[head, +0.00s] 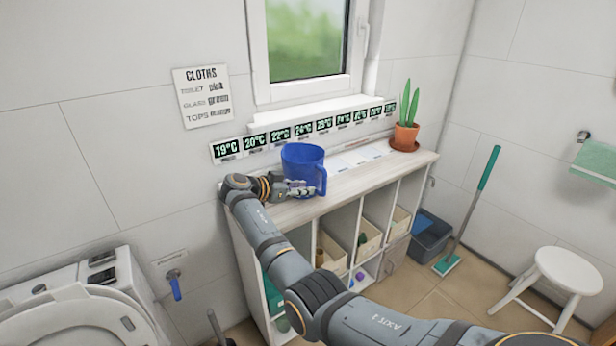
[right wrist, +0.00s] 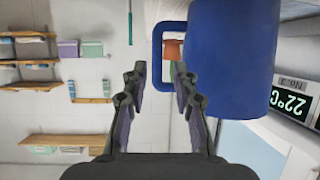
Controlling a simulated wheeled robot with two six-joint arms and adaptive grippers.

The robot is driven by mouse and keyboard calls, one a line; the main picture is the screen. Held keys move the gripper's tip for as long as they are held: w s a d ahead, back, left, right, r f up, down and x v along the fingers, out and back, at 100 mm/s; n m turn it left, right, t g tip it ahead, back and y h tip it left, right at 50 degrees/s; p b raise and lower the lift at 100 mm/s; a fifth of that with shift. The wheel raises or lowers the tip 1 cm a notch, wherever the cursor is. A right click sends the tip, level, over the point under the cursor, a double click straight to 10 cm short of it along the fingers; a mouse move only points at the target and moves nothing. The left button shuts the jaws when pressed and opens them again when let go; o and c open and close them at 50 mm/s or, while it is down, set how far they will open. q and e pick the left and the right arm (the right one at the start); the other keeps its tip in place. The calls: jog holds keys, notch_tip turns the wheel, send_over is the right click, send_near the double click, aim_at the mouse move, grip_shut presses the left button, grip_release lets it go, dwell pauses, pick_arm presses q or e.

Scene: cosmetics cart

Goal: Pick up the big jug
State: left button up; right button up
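The big blue jug (head: 303,166) stands upright on top of the white shelf unit, below the window. Its handle is on the right side in the head view. My right gripper (head: 303,188) is at the jug's lower front, by the handle. In the right wrist view the jug (right wrist: 235,60) fills the upper right, and its handle (right wrist: 157,55) lies between the two spread fingertips of my gripper (right wrist: 160,72). The fingers are open; a gap shows on both sides of the handle bar, though depth is hard to judge. My left gripper is not in view.
A potted plant (head: 406,128) stands at the far right end of the shelf top. A row of temperature cards (head: 302,129) runs along the wall behind the jug. Paper sheets (head: 357,157) lie right of it. A stool (head: 569,272) stands on the floor at right.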

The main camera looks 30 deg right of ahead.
aim_at(324, 188)
jog(key=x, duration=0.3)
jog(key=shift+d+p, duration=0.3)
jog(key=shift+d, duration=0.05)
jog(key=shift+p+x, duration=0.45)
jog(key=shift+x, duration=0.4)
jog(key=x, duration=0.4)
jog(key=shift+s+d+f+p, duration=0.1)
jog(key=shift+s+f+p, duration=0.05)
jog(key=shift+p, duration=0.25)
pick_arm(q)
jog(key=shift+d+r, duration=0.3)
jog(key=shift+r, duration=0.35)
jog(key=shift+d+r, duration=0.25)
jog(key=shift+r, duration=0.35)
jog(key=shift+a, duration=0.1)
pick_arm(e)
grip_shut()
